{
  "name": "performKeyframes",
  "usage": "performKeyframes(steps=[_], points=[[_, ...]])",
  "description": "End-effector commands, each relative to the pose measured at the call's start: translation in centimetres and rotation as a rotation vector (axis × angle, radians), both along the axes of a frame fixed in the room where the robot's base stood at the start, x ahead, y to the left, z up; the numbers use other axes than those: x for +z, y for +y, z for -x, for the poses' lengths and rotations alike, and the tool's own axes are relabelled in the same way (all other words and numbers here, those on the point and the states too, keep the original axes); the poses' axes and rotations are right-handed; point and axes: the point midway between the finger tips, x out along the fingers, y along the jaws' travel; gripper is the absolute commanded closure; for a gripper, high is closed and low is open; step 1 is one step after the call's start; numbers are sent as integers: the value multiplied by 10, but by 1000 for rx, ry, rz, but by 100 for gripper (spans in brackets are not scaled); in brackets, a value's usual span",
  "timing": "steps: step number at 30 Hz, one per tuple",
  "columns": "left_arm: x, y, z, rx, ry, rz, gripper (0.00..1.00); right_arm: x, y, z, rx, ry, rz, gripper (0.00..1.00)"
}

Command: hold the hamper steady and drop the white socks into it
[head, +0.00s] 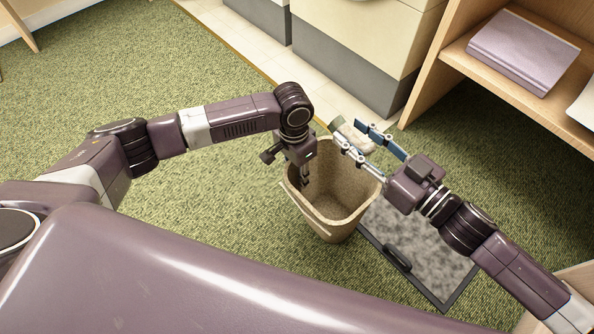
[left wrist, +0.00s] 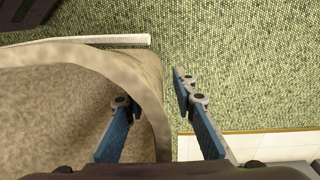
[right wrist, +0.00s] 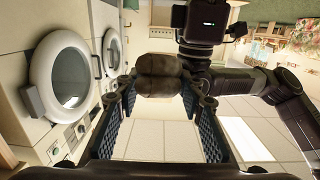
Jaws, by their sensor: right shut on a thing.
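The hamper (head: 325,228), a tan open bin, stands upright on the carpet. Its rim and wall also fill the left side of the left wrist view (left wrist: 60,58). My left gripper (head: 303,180) points down at the hamper's left rim. In the left wrist view its fingers (left wrist: 155,95) are apart, one over the inside and one outside, with the wall between them and visible gaps. My right gripper (head: 353,141) is shut on the white socks (head: 357,139), a rolled bundle held above the hamper's far right rim. The bundle shows between its fingers in the right wrist view (right wrist: 158,75).
A grey mat or panel with a dark frame (head: 415,255) lies right of the hamper. A wooden shelf (head: 520,85) with a purple-grey box (head: 523,50) stands at the right. Cream and grey cabinets (head: 355,45) are behind. Green carpet (head: 190,215) is clear at the left.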

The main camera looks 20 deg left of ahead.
Motion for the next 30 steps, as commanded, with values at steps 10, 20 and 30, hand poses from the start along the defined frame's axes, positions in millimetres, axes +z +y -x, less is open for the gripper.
performKeyframes(steps=[10,20,30], points=[[0,0,0,0,-1,1,93,0,0,0,0,-1,-1,89],[0,0,0,0,-1,1,100,0,0,0,0,-1,-1,89],[1,0,-1,0,-1,1,100,-17,0,0,-1,1,-1,89]])
